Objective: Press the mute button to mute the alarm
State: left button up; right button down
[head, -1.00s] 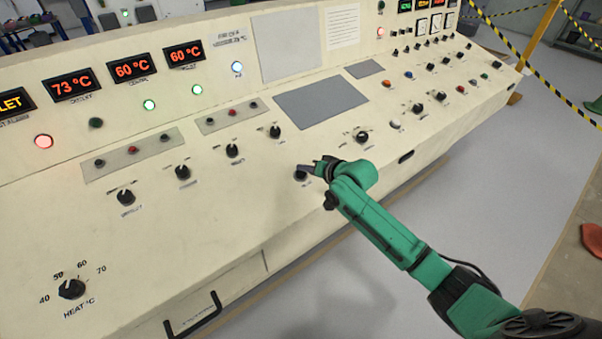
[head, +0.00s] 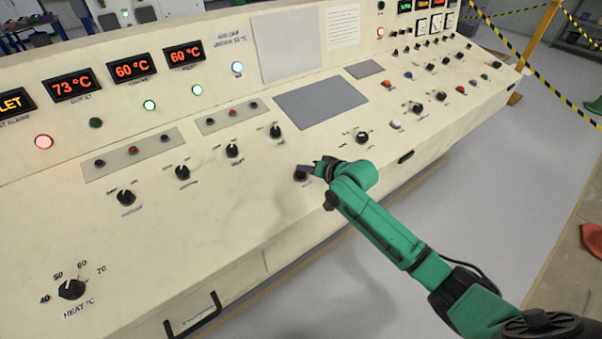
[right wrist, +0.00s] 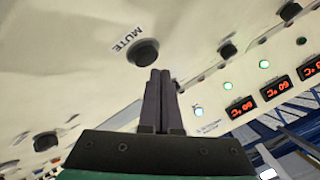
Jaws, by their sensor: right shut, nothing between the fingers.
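The mute button (head: 300,176) is a dark round button on the sloping cream console. In the right wrist view the black button (right wrist: 146,53) shows beside a printed MUTE label (right wrist: 127,39). My right gripper (head: 311,168) is shut and empty, its fingertips right at the button. In the right wrist view the closed dark fingers (right wrist: 160,73) end at the button's edge and overlap it slightly. I cannot tell whether they touch it or whether it is pressed in. The fingers partly hide the button in the head view. My left gripper is not in view.
Several black knobs stand on the console, including one (head: 276,132) up and left of the gripper. A flat grey panel (head: 322,103) lies behind. A red lamp (head: 44,142) glows at the far left, below the orange displays (head: 75,86). The console's front edge runs beneath my arm.

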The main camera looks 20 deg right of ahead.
dwell(0.4)
jog(key=shift+w+f, duration=0.1)
jog(key=shift+f, duration=0.3)
jog(key=shift+a+f+b, duration=0.1)
jog(key=shift+f+b, duration=0.2)
jog(key=shift+f, duration=0.25)
dwell(0.6)
jog(key=shift+r+p, duration=0.9)
jog(key=shift+p, duration=0.25)
jog(key=r+p, duration=0.1)
jog(key=p, duration=0.1)
jog(key=s+r+p, duration=0.1)
jog(key=r+p, duration=0.3)
jog(key=shift+s+d, duration=0.15)
jog(key=shift+d, duration=0.15)
